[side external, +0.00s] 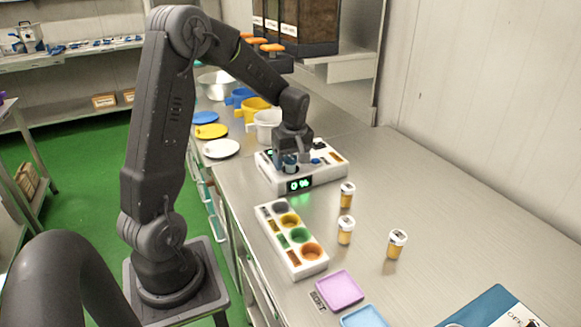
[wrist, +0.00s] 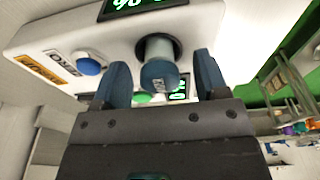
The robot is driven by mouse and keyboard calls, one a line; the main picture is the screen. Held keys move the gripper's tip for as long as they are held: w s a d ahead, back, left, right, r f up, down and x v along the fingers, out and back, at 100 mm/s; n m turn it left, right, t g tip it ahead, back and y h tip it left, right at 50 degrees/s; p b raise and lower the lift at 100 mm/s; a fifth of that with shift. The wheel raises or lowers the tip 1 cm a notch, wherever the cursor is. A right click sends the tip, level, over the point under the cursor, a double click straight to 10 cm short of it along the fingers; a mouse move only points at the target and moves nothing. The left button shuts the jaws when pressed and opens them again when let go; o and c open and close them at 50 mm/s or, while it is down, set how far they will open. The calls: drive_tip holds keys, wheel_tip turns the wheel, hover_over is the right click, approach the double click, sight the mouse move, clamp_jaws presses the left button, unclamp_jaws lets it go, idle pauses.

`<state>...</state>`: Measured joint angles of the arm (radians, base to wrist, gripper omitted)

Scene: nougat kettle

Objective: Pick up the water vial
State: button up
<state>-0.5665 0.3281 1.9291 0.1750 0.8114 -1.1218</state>
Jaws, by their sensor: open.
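A vial (wrist: 157,72) with a pale body and a dark blue-grey end sits in a round socket of the white device (side external: 318,174). Its small label cannot be read, so I cannot confirm that it is the water vial. My gripper (side external: 296,159) is low over the left part of the device. In the wrist view my gripper (wrist: 160,78) is open, with one blue finger on each side of the vial and a visible gap to each. In the side view the fingers partly hide the vial.
The device has a lit green display (side external: 299,185) and a blue button (wrist: 89,63). In front stands a white rack (side external: 277,235) with coloured round wells. Several amber vials with white caps (side external: 345,230) stand to its right. White, yellow and blue jugs (side external: 268,122) stand behind.

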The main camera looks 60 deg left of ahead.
drive_tip(key=shift+f, duration=0.15)
drive_tip(key=c, duration=1)
